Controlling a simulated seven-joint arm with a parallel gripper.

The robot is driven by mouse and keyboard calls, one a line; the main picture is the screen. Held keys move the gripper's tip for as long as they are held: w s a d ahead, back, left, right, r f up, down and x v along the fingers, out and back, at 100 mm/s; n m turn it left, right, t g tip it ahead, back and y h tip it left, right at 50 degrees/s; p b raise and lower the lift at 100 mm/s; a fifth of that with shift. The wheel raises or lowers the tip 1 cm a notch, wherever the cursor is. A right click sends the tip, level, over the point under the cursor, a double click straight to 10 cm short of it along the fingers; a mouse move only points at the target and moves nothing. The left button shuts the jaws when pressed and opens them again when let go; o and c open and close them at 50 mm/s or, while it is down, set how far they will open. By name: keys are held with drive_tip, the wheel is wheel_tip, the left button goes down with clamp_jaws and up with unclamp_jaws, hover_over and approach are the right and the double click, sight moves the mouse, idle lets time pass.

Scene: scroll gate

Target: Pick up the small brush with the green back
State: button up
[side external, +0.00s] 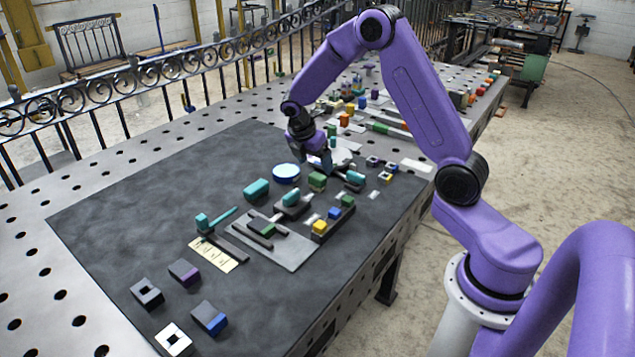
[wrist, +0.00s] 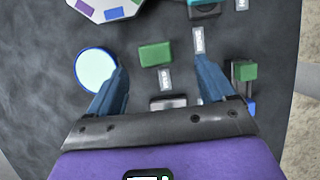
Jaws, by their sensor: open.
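A small block with a green back (side external: 317,180), which looks like the brush, lies on the dark mat; its bristles cannot be made out. In the wrist view the green back (wrist: 155,54) shows between my two fingertips, slightly left of centre. My gripper (side external: 326,167) is open and empty, pointing down just above and beside it; the exact height gap is hard to tell. Another green piece (wrist: 243,71) sits in a dark holder at the right of the wrist view; it also shows in the side view (side external: 348,201).
A round pale blue-topped disc (wrist: 95,70) lies left of the green back, close to my left finger. A label card (wrist: 166,78) lies by it. A pale many-sided plate (wrist: 88,10) is at the top left. A teal-topped block (side external: 355,178) stands nearby.

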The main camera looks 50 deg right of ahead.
sight(317, 176)
drive_tip(key=shift+w+x, duration=0.15)
drive_tip(key=shift+x, duration=1.7)
drive_tip(key=shift+w+x, duration=0.2)
drive_tip(key=shift+x, duration=1.7)
drive_tip(key=shift+a, duration=0.1)
drive_tip(key=c, duration=1.1)
drive_tip(key=shift+o, duration=0.2)
drive_tip(key=shift+r, duration=0.1)
